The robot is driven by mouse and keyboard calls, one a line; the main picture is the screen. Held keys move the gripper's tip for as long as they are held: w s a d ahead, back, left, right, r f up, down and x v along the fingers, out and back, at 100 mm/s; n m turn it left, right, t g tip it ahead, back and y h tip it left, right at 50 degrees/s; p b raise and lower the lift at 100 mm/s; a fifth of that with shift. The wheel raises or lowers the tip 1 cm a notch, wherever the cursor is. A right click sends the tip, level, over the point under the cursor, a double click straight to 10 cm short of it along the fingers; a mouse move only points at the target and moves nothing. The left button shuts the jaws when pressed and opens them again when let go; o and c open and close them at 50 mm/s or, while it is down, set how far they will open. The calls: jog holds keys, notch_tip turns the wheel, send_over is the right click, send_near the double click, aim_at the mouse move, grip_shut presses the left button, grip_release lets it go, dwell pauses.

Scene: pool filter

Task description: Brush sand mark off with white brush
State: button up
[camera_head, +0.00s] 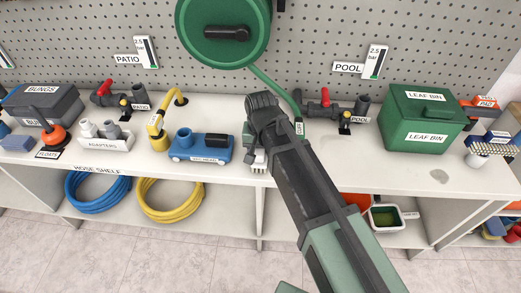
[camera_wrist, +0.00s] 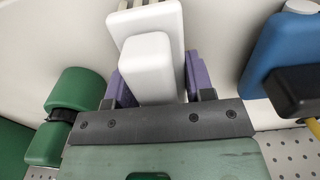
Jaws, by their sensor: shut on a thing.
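The white brush (camera_wrist: 147,70) is between the purple fingers of my gripper (camera_wrist: 155,82) in the wrist view. In the head view my gripper (camera_head: 260,150) is over the middle of the bench, just right of the blue vac head. The white brush (camera_head: 258,167) shows partly below it, with its bristles toward the bench's front edge; I cannot tell whether it touches the bench. A greyish sand mark (camera_head: 439,176) lies on the bench at the right, in front of the green leaf bin, well apart from my gripper.
The blue vac head (camera_head: 202,148) stands close on the left. The pool valve assembly (camera_head: 335,110) and green leaf bin (camera_head: 420,118) stand behind and right. A blue-and-white item (camera_head: 490,145) is at the right end. A green hose (camera_head: 275,92) hangs behind my gripper.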

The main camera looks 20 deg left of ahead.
jog(key=shift+s+d, duration=0.2)
jog(key=shift+s, duration=0.4)
jog(key=shift+s+d, duration=0.2)
jog(key=shift+s, duration=0.35)
jog(key=shift+w+a, duration=0.2)
jog(key=shift+w, duration=0.4)
jog(key=shift+w+a, duration=0.2)
jog(key=shift+w, duration=0.35)
jog(key=shift+s+d, duration=0.2)
jog(key=shift+s, duration=0.4)
jog(key=shift+s+d, duration=0.2)
jog(key=shift+s, duration=0.35)
jog(key=shift+w+a+f, duration=0.1)
jog(key=shift+w+a, duration=0.1)
jog(key=shift+w, duration=0.3)
jog(key=shift+w+a+f, duration=0.1)
jog(key=shift+w+a, duration=0.05)
jog(key=shift+w, duration=0.5)
jog(key=shift+a+r, duration=0.1)
jog(key=shift+r, duration=0.1)
jog(key=shift+r+p, duration=0.7)
